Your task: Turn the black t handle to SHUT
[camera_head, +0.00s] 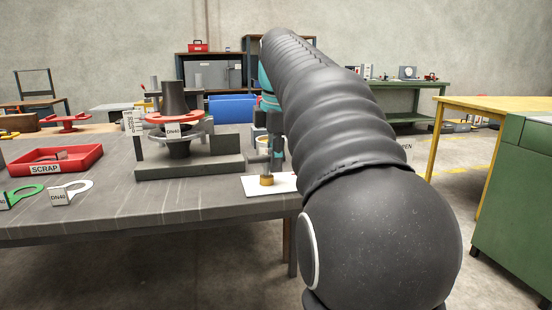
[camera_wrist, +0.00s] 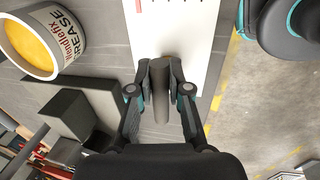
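I cannot make out the black T handle in either view. Part of a label ending in "EN" (camera_head: 405,147) shows at the right edge of my arm, which hides what lies behind it. My gripper (camera_wrist: 161,72) points down over a white sheet (camera_wrist: 190,40). Its fingers lie close against both sides of a dark grey rod (camera_wrist: 161,95) and appear shut on it. In the head view my gripper (camera_head: 274,152) is partly behind my arm, above a small tan-ended piece (camera_head: 266,180) at the white sheet (camera_head: 252,186).
A flanged spool (camera_head: 176,105) with a DN40 tag stands on a grey block on the workbench (camera_head: 180,215). A red SCRAP tray (camera_head: 95,155) and ring tags lie left. A green cabinet (camera_head: 515,200) stands right.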

